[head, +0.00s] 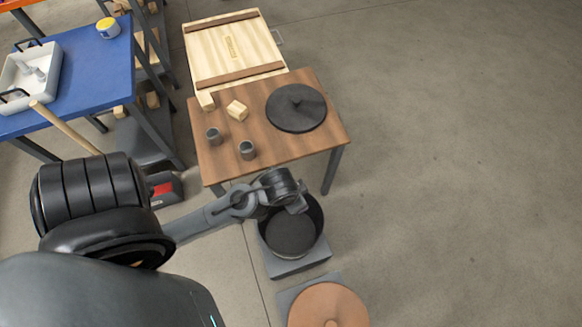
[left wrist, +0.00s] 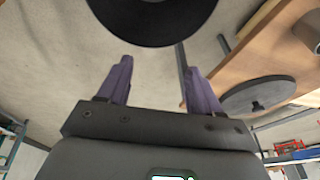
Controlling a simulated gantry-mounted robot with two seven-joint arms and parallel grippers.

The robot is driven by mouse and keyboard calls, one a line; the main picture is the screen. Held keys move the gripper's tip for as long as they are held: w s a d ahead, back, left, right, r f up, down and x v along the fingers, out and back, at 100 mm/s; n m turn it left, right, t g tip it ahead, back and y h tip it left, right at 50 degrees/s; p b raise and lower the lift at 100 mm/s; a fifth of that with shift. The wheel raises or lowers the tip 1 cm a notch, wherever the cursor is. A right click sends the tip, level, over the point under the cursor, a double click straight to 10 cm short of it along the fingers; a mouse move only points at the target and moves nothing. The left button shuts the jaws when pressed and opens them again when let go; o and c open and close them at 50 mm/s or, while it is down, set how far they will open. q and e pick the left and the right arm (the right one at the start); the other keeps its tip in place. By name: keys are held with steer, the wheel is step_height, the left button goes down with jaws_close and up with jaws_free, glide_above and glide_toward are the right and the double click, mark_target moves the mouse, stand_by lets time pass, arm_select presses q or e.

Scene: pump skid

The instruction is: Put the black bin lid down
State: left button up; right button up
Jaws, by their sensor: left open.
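The black bin lid (head: 296,108) lies flat, knob up, on the right part of the brown wooden table. It also shows at the right of the left wrist view (left wrist: 262,98). The black bin (head: 290,238) stands open in front of the table on a grey base. My left gripper (head: 298,207) is over the bin's rear rim in the head view, apart from the lid. In the left wrist view its purple fingers (left wrist: 155,70) are spread with nothing between them. A round black form, apparently the bin (left wrist: 150,18), is beyond them. My right gripper is not in view.
Two grey cups (head: 247,150) and a wooden block (head: 237,110) share the brown table (head: 290,146). A wooden crate (head: 235,48) is behind it. A blue table (head: 95,75) is at left. A round terracotta-coloured lid (head: 328,305) is at the bottom. The floor at right is clear.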

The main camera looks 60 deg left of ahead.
arm_select(q)
steer(key=s+d+r+m+h, duration=0.1)
steer(key=s+d+r, duration=0.1)
steer(key=s+d, duration=0.2)
steer(key=shift+r, duration=0.3)
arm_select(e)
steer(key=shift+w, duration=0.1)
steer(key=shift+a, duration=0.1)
